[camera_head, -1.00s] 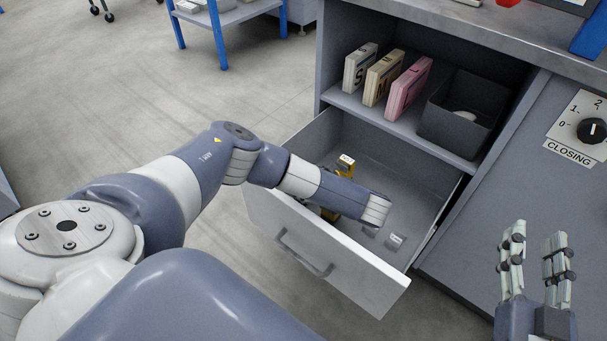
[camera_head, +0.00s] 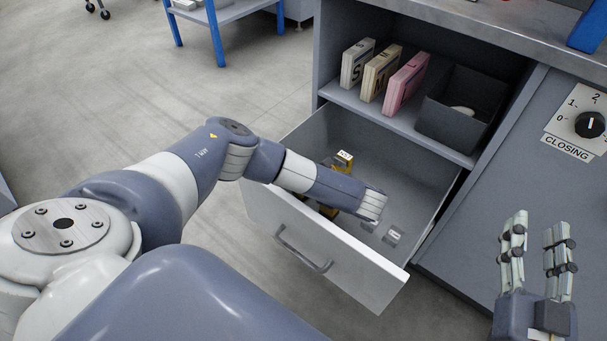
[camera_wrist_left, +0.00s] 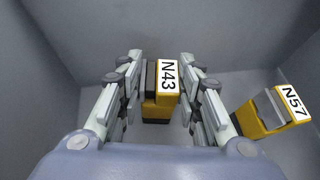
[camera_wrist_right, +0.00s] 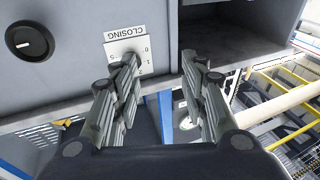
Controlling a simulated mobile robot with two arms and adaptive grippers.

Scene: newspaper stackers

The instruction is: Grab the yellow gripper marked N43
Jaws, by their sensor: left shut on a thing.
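The yellow gripper marked N43 (camera_wrist_left: 163,95) sits between the fingers of my left gripper (camera_wrist_left: 160,62) in the left wrist view, its white label facing the camera. My left gripper is shut on it, inside the open drawer (camera_head: 330,264). In the head view my own forearm hides these fingers. A second yellow gripper, marked N57 (camera_wrist_left: 268,112), lies to the right in the left wrist view, apart from the fingers. My right gripper (camera_head: 540,228) is open and empty, outside the drawer at the lower right of the head view.
Above the drawer, a shelf holds several upright boxes (camera_head: 381,74) and a dark bin (camera_head: 457,122). Small clear items (camera_head: 392,236) lie on the drawer floor. A cabinet panel with a knob (camera_head: 589,125) labelled CLOSING stands at the right. Drawer walls surround my left gripper.

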